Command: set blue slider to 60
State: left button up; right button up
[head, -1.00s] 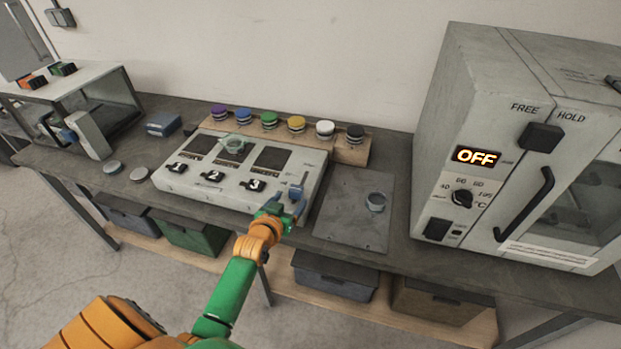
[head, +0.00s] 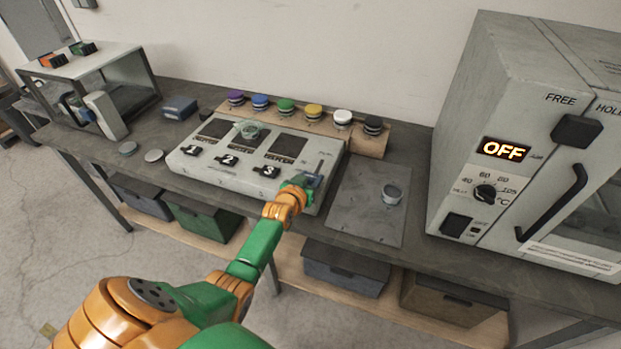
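A pale grey control panel (head: 235,187) sits on the workbench, with three numbered switches and three dark windows. A narrow upright slider slot (head: 320,168) is at its right end. My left gripper (head: 306,183) is over the lower part of this slot, at the panel's front right. A small blue-grey piece (head: 313,178) shows at the fingertips; I cannot tell whether it is the blue slider's knob or part of the gripper. The finger gap and the slider's scale are too small or hidden to read. My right gripper is not in view.
Several coloured knobs stand on a wooden rack (head: 372,146) behind the panel. A grey plate (head: 362,215) with a round metal piece (head: 391,194) lies to the right. An oven (head: 530,130) reading OFF stands further right. A glass-sided case (head: 130,78) is at the left.

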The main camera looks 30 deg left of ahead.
pick_arm(q)
grip_shut()
dwell(1.1)
